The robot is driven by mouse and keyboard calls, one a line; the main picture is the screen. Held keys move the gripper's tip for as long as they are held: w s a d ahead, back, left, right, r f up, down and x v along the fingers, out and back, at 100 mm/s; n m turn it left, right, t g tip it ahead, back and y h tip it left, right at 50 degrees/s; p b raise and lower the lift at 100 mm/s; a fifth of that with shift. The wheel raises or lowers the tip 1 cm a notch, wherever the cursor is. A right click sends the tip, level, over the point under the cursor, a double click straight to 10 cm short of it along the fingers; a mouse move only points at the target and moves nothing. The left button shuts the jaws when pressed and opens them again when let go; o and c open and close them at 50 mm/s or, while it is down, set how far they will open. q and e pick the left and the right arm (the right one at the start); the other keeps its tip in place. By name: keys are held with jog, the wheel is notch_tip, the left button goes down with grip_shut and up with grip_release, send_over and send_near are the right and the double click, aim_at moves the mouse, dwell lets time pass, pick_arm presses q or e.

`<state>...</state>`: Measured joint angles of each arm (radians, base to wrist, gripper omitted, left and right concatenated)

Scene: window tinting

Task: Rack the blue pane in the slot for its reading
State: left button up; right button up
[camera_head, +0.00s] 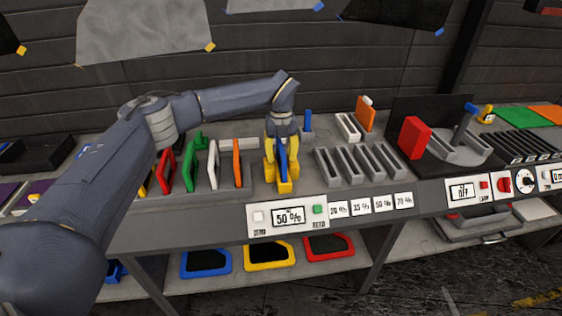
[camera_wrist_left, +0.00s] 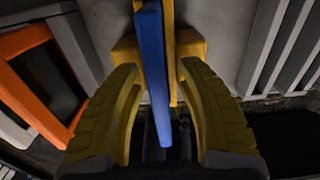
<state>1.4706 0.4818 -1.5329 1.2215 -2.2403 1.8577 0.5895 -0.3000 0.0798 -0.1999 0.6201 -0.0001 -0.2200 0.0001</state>
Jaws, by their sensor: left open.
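The blue pane (camera_head: 283,160) stands upright in the yellow holder (camera_head: 285,187) of the meter. The meter display (camera_head: 289,217) reads 50 %. My left gripper (camera_head: 281,150) points down over the pane, its yellow fingers open. In the left wrist view the blue pane (camera_wrist_left: 153,70) runs between the spread fingers, with gaps on both sides; the yellow holder (camera_wrist_left: 188,46) shows beyond it. The grey slotted rack (camera_head: 360,165) stands right of the meter and is empty. Its several small labels (camera_head: 357,206) show percentages, hard to read exactly. My right gripper is not in view.
Red (camera_head: 166,172), green (camera_head: 190,168), white (camera_head: 214,165) and orange (camera_head: 237,163) panes stand close together left of the meter. An orange pane (camera_head: 365,113) and a red block (camera_head: 412,138) stand behind and right of the slotted rack. Framed panes (camera_head: 269,253) lie on the lower shelf.

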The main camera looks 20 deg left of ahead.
pick_arm(q)
jog(key=shift+o, duration=0.3)
jog(key=shift+f, duration=0.15)
grip_shut()
dwell(0.3)
